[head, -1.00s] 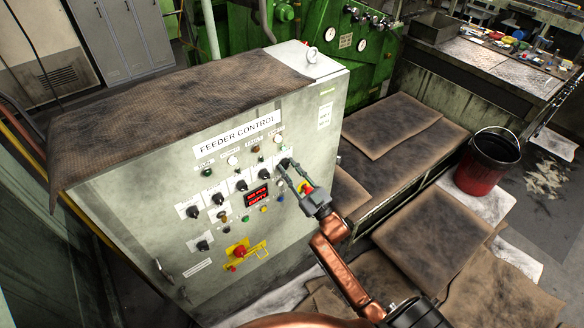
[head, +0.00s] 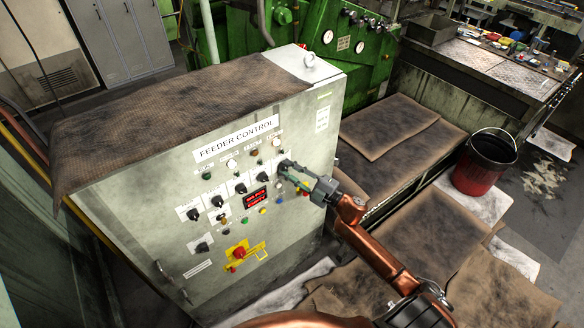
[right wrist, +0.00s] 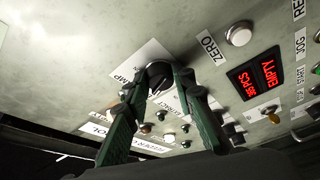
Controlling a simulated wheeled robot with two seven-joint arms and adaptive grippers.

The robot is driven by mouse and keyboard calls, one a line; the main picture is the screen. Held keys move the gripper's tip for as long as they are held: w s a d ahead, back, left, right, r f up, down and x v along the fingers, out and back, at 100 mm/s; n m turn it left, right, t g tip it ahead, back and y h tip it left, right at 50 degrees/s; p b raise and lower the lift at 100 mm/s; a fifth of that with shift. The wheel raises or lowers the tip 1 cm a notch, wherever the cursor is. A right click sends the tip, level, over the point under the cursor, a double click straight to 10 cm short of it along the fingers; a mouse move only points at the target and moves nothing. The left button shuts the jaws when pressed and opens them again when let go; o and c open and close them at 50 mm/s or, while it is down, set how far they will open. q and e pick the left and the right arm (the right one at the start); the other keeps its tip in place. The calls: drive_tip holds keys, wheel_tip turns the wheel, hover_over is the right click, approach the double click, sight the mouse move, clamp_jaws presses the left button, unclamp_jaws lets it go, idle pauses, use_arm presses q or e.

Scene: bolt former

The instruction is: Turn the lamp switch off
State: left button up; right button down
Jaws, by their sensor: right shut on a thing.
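The lamp switch (right wrist: 160,70) is a black rotary knob on a white label marked LAMP in the right wrist view. In the head view it sits at the upper right of the grey FEEDER CONTROL cabinet (head: 130,235), mostly hidden by my gripper. My right gripper (head: 286,165) is at the panel. In the right wrist view its two green fingers (right wrist: 160,82) are closed on the knob, one on each side. The knob's pointer direction cannot be made out. My left gripper is not in view.
Close to the knob are other black knobs (head: 240,189), coloured lamps and buttons, and a red display (head: 257,198). A red emergency button (head: 239,253) on yellow sits lower. A red bucket (head: 484,165) and brown mats (head: 435,230) lie to the right.

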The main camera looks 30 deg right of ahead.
drive_tip(key=n+g+p, duration=0.1)
drive_tip(key=n, duration=0.1)
drive_tip(key=n+g+p, duration=0.1)
drive_tip(key=n, duration=0.2)
drive_tip(key=shift+d+r, duration=0.1)
drive_tip(key=shift+r, duration=0.1)
idle(0.3)
drive_tip(key=c, duration=1.6)
unclamp_jaws()
drive_tip(key=shift+s, duration=0.1)
drive_tip(key=v, duration=1.1)
drive_tip(key=shift+s+d+r, duration=0.1)
drive_tip(key=shift+s+d, duration=0.05)
drive_tip(key=shift+s, duration=0.2)
